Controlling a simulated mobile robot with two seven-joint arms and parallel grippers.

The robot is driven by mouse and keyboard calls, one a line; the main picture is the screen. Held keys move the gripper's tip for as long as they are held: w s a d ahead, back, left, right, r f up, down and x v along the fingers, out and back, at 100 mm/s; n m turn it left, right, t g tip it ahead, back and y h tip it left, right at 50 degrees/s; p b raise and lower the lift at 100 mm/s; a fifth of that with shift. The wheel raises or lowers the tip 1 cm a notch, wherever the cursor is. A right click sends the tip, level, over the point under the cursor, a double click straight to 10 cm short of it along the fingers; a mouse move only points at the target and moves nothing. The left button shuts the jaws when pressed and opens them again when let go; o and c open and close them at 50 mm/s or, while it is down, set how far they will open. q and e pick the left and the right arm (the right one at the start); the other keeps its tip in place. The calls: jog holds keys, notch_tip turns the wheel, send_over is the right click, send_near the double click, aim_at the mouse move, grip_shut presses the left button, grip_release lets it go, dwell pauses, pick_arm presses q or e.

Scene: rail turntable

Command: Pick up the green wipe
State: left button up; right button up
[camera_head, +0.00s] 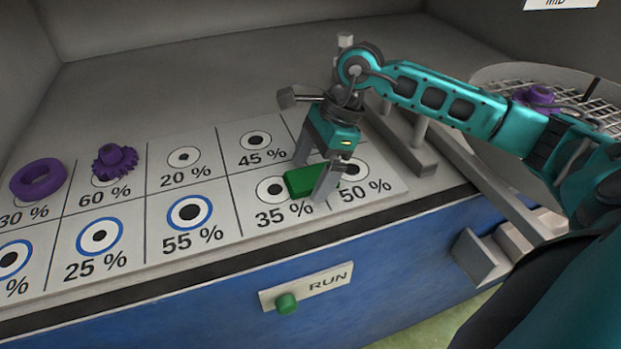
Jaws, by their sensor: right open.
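The green wipe (300,182) is a small green block lying on the marked white board, between the 35 % and 50 % spots. My right gripper (314,180) reaches in from the right and points down over it. Its two grey fingers are apart, one at the far left side of the wipe and one in front of its right end. The near finger hides part of the wipe. I cannot tell whether either finger touches it. My left gripper is not in view.
A purple ring (38,180) and a purple gear (115,161) sit on the board (222,219) at left. A grey rail (402,140) runs right of the board. A green RUN button (287,304) is on the blue front. Another purple part (538,96) lies by a wire grid.

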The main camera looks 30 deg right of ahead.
aim_at(312, 176)
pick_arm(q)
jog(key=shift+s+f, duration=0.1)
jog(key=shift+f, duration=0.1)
pick_arm(e)
jog(key=shift+f, duration=0.1)
jog(key=shift+c, duration=0.2)
jog(key=shift+c, duration=1.4)
jog(key=c, duration=0.9)
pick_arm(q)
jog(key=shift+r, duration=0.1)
pick_arm(e)
jog(key=shift+r, duration=0.4)
pick_arm(q)
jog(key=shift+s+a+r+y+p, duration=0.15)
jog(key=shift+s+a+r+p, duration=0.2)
jog(key=shift+p, duration=0.45)
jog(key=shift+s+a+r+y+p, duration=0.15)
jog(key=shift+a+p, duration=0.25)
jog(key=shift+p, duration=0.4)
pick_arm(e)
notch_tip(312, 176, up, 19)
jog(key=shift+r, duration=0.2)
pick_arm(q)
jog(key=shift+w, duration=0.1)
